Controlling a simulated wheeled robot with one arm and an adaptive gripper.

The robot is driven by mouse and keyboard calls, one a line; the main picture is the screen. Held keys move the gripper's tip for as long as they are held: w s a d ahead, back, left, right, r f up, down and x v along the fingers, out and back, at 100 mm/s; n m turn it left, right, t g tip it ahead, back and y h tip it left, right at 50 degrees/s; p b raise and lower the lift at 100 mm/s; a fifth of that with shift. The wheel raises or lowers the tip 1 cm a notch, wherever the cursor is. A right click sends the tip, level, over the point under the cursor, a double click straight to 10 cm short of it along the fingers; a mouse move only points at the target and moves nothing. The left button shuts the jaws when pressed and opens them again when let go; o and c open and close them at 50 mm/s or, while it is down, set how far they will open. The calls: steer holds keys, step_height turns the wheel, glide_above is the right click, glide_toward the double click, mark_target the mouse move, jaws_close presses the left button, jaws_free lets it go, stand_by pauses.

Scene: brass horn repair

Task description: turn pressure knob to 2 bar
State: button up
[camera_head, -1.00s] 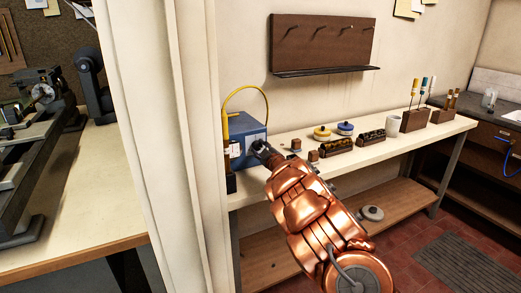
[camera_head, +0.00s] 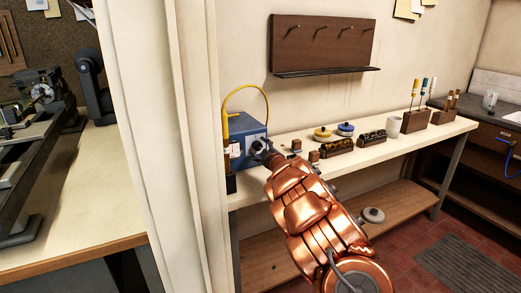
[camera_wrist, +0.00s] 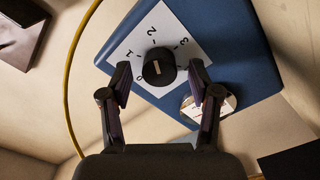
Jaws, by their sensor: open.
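The blue box (camera_head: 248,128) stands at the left end of the bench. In the wrist view the black pressure knob (camera_wrist: 159,67) sits on its blue face (camera_wrist: 245,55), over a white scale plate (camera_wrist: 157,22) with 1, 2 and 3 legible. A pale mark shows on the knob; I cannot tell exactly which number it points at. My gripper (camera_wrist: 160,72) is open, one finger on each side of the knob, with gaps visible. A round dial (camera_wrist: 190,106) is partly hidden by the right finger. In the head view my gripper (camera_head: 260,149) is at the box's front and hides the knob.
A yellow hose (camera_head: 246,87) arches over the box. A pale post (camera_head: 165,130) stands close on the left. The wall above the box is clear.

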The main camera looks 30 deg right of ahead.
steer(key=shift+s, duration=0.1)
steer(key=s+a, duration=0.1)
steer(key=s, duration=1)
steer(key=shift+s, duration=0.4)
stand_by(0.5)
